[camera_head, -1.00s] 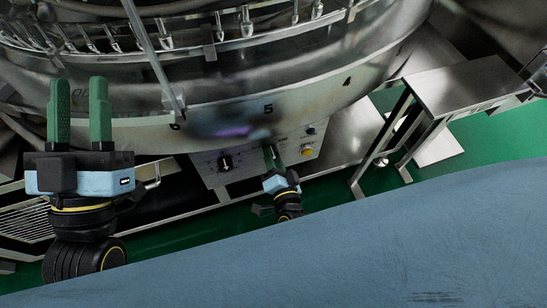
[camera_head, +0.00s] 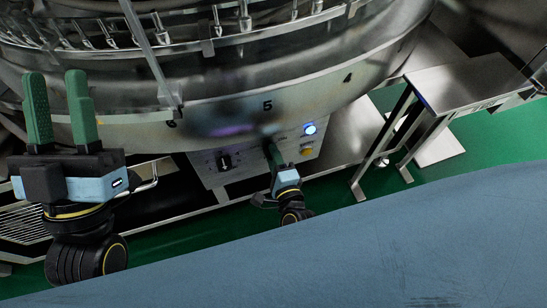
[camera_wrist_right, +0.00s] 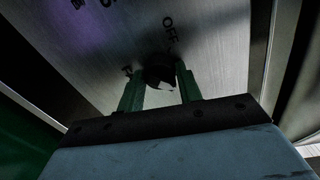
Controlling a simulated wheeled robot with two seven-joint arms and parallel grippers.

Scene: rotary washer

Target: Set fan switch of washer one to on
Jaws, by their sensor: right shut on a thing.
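The control panel (camera_head: 208,171) sits low on the front of the round steel washer (camera_head: 220,118). It carries a dark knob (camera_head: 224,161) at left, a glowing blue lamp (camera_head: 310,129) and a yellow button (camera_head: 306,150) at right. My right gripper (camera_head: 272,150) reaches the panel between them. In the right wrist view its green fingers (camera_wrist_right: 159,88) are shut on a dark round switch knob (camera_wrist_right: 158,74), with "OFF" lettering beside it. The knob's exact setting is hard to read. My left gripper (camera_head: 59,100) is open and empty, fingers upward, at the left.
A steel table or step (camera_head: 458,82) stands at the right. A metal rail (camera_head: 225,200) runs below the panel. A blue surface (camera_head: 400,240) fills the front. Green floor (camera_head: 490,140) shows at the right.

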